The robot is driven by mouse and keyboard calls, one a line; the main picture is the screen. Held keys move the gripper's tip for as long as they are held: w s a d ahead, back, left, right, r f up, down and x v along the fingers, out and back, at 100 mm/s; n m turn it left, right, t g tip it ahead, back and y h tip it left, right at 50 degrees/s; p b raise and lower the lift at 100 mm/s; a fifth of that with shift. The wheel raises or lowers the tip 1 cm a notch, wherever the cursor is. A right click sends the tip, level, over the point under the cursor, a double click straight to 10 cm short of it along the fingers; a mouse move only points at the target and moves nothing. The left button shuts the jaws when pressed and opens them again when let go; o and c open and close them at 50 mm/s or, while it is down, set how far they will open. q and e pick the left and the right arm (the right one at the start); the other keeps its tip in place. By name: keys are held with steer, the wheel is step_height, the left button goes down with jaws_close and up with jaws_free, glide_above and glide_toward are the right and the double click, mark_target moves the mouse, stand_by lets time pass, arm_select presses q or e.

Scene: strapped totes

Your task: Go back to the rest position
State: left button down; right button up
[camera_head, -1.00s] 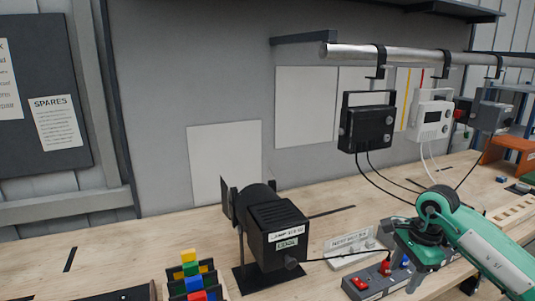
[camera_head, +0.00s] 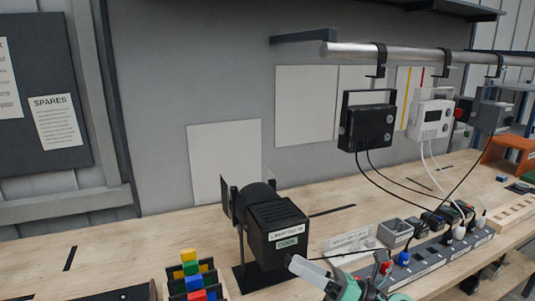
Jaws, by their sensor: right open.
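My right gripper (camera_head: 340,272) shows at the bottom edge, right of centre, low in front of the bench. Its jaws are open, with a pale finger on the left and a dark one on the right, and I see nothing between them. Most of its green arm is out of the frame below. My left gripper is not in view.
A black lamp (camera_head: 278,235) stands just behind and left of the right gripper. A grey power strip (camera_head: 430,258) with several plugs lies to the right. Black (camera_head: 366,128) and white (camera_head: 431,120) units hang from a rail (camera_head: 405,55). Coloured blocks (camera_head: 192,271) stand lower left.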

steer(key=w+d+f+m+t+h, duration=0.15)
steer(key=d+m+t+h, duration=0.35)
steer(key=m, duration=0.5)
steer(key=d+f+m+t+h, duration=0.25)
steer(key=m+t+h, duration=0.4)
steer(key=m, duration=0.45)
steer(key=s+d+f+m+g+h, duration=0.5)
steer(key=d+f+m+h, duration=0.35)
steer(key=f+m, duration=0.4)
steer(key=s+f+m+g, duration=0.3)
steer(key=s+f+g, duration=0.4)
steer(key=s, duration=0.4)
steer(key=s+f+m+g, duration=0.45)
steer(key=s+f, duration=0.35)
steer(key=s, duration=0.3)
step_height(320, 180, down, 29)
steer(key=g, duration=0.1)
steer(key=s+d+f+n+g, duration=0.1)
steer(key=s+d+f, duration=0.2)
steer(key=s+f, duration=1.7)
steer(key=shift+f, duration=0.4)
